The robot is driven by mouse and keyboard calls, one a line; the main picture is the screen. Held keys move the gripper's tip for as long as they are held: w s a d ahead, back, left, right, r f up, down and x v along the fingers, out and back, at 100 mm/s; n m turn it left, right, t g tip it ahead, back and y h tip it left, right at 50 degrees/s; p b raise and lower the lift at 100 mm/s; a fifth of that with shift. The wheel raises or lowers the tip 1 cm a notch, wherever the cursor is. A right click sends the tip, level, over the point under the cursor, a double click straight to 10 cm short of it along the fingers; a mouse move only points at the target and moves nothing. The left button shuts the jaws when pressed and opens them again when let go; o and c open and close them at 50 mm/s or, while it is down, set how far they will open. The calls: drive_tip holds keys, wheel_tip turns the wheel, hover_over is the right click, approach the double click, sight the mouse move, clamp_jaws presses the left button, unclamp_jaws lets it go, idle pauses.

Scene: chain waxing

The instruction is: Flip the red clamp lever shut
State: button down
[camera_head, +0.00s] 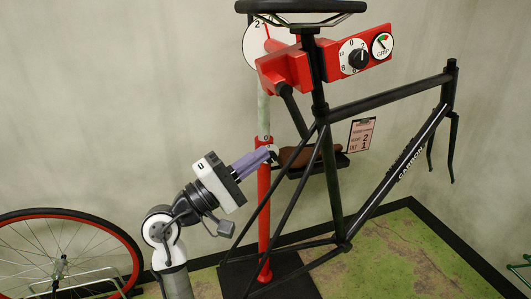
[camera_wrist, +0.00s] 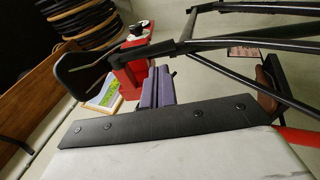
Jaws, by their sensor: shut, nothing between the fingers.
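The red clamp (camera_head: 285,68) grips the black bike frame's seat post below the saddle. A dark bar (camera_head: 293,108) slants down from it, its lower end behind the frame tubes. I cannot pick out a separate red lever, or tell whether the clamp is open. My gripper (camera_head: 270,154) has purple fingers, shut and empty. It is beside the stand's red lower post (camera_head: 264,205), below and left of the clamp; I cannot tell if it touches. In the wrist view my gripper (camera_wrist: 159,72) points toward a red block (camera_wrist: 130,68), partly hidden by the fingers.
A red panel (camera_head: 334,66) with a knob and gauge sits right of the seat post. The black frame (camera_head: 385,95) crosses the right side. A brown-topped tray (camera_head: 298,157) and a note card (camera_head: 361,135) are behind it. A red-rimmed wheel (camera_head: 130,240) stands left.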

drive_tip(key=f+b+v, duration=0.1)
drive_tip(key=v, duration=0.5)
drive_tip(key=shift+f, duration=0.1)
